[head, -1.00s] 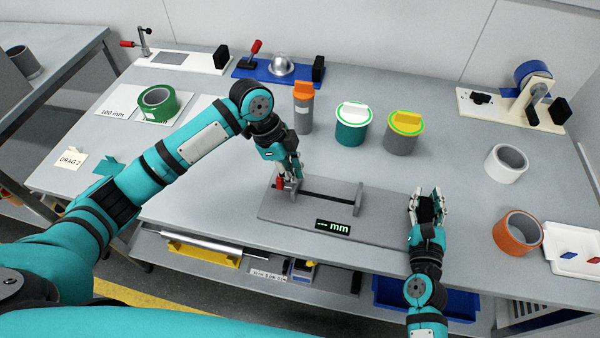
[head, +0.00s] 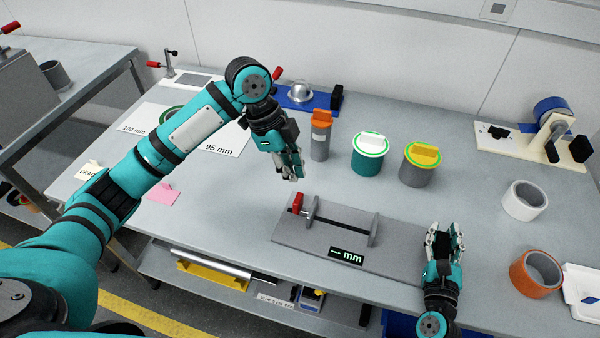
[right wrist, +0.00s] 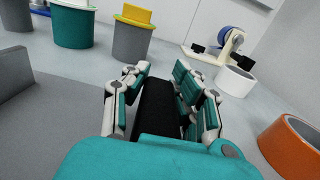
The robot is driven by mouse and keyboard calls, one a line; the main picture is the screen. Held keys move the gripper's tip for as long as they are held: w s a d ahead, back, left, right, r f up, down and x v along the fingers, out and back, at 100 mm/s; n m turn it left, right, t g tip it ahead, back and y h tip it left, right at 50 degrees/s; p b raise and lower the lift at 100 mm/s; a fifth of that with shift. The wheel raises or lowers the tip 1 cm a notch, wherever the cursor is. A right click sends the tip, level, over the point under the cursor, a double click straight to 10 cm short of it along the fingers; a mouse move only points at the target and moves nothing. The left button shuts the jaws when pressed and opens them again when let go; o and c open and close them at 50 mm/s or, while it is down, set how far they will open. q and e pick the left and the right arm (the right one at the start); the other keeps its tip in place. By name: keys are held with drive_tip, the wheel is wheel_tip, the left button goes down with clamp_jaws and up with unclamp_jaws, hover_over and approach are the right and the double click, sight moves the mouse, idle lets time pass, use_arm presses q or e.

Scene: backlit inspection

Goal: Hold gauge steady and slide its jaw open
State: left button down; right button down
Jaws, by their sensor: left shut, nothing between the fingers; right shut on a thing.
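The gauge has a grey base plate (head: 400,262), a dark rail (head: 343,219), two grey uprights and a display (head: 347,256) reading "--- mm". A red handle (head: 297,202) stands at its left end, beside the left upright (head: 311,209); the right upright (head: 373,230) stands apart from it. My left gripper (head: 294,172) is shut and empty above and behind the red handle, clear of it. My right gripper (head: 444,240) is shut on a black grip (right wrist: 158,105) at the plate's right end. The grip's lower part is hidden by the fingers.
Behind the gauge stand an orange-topped grey container (head: 320,140), a teal pot (head: 369,157) and a yellow-lidded grey pot (head: 418,168). White (head: 524,200) and orange (head: 535,275) rings lie on the right. A pink tag (head: 162,194) is at left.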

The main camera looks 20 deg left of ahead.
drive_tip(key=shift+s+a+f, duration=0.1)
drive_tip(key=shift+a+f, duration=0.1)
drive_tip(key=shift+f, duration=0.05)
drive_tip(key=c, duration=1)
unclamp_jaws()
drive_tip(key=shift+a, duration=0.1)
